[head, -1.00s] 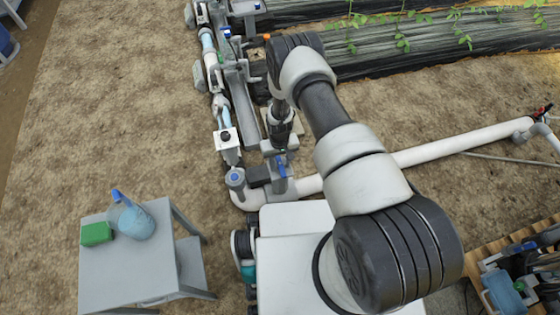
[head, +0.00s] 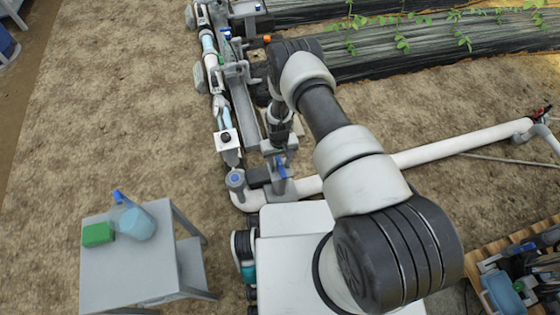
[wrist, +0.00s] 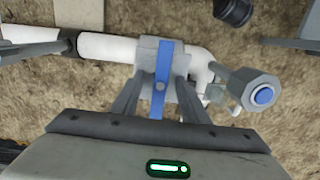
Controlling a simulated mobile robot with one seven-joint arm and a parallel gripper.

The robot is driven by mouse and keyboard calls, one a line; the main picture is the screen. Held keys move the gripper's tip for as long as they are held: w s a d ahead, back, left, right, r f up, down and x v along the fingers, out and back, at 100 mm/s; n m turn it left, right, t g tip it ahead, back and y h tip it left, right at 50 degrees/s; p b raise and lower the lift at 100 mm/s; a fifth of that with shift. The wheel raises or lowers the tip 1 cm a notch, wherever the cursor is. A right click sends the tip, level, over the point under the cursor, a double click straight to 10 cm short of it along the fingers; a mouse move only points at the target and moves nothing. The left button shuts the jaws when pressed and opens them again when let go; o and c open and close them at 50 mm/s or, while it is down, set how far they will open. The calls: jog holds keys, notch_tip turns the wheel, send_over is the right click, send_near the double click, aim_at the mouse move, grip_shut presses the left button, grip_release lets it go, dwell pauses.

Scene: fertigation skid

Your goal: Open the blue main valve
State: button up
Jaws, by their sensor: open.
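The blue main valve has a flat blue lever handle (wrist: 161,80) on a grey body (wrist: 147,57), set in a white pipe. In the wrist view the lever runs up and down the picture, across the pipe. My gripper (wrist: 161,88) is open, with one finger on each side of the lever; gaps show between the fingers and the blue bar. In the head view the blue handle (head: 281,167) shows just below my gripper (head: 279,150), whose fingertips are hard to make out there.
A grey fitting with a blue centre (wrist: 262,95) stands right of the valve, near the pipe elbow. A white pipe (head: 460,143) runs to the right. A grey table (head: 150,265) with a bucket (head: 137,224) and green sponge (head: 98,234) stands lower left. Bare soil lies between.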

jog(key=shift+a+r+t+p, duration=0.1)
jog(key=shift+r+t+p, duration=0.2)
jog(key=shift+r+p, duration=1.35)
jog(key=shift+s+f+p, duration=0.1)
jog(key=shift+f+p, duration=0.3)
jog(key=shift+p, duration=0.3)
jog(key=shift+r, duration=0.1)
